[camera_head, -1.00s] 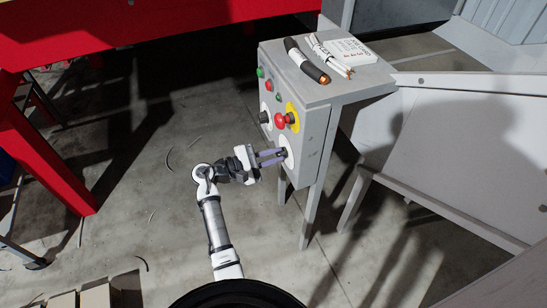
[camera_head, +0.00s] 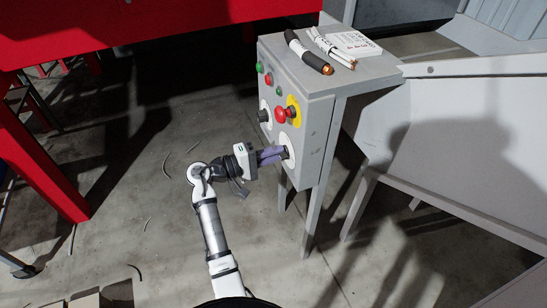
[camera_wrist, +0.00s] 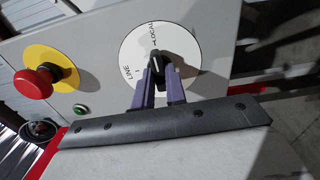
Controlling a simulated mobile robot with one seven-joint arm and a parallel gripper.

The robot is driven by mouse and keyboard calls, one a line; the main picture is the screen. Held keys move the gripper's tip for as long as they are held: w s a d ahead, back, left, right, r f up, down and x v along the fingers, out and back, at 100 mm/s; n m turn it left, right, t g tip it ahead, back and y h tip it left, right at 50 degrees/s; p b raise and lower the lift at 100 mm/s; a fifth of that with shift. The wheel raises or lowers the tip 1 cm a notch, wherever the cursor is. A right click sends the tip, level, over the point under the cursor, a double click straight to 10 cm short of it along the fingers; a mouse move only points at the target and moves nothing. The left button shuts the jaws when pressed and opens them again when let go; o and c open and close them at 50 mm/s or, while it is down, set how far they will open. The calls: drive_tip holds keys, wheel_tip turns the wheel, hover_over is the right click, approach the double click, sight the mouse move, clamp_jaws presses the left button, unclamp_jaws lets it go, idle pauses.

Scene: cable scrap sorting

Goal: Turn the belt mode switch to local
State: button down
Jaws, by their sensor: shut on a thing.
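The belt mode switch is a black knob (camera_wrist: 157,63) on a round white plate (camera_wrist: 190,47), low on the front of a grey control box (camera_head: 315,130). The plate carries the words LINE and LOCAL. In the wrist view the knob's pale mark points up, roughly toward LOCAL. My gripper (camera_wrist: 159,84) has its two purple fingers on either side of the knob and is shut on it. In the head view my gripper (camera_head: 282,155) reaches the plate from the left, and the fingers hide most of the knob.
A red emergency button (camera_wrist: 38,82) on a yellow disc and a small green button (camera_wrist: 80,110) are beside the dial. Another black knob (camera_head: 264,115) sits nearby. Cable pieces (camera_head: 308,54) lie on the box top. A red frame (camera_head: 40,160) stands left; open floor lies between.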

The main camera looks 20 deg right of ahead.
drive_tip(key=shift+m, duration=0.3)
drive_tip(key=c, duration=1.4)
unclamp_jaws()
drive_tip(key=shift+c, duration=0.2)
drive_tip(key=a+b, duration=0.1)
drive_tip(key=a, duration=1.2)
drive_tip(key=shift+s+a, duration=0.25)
drive_tip(key=shift+a, duration=0.15)
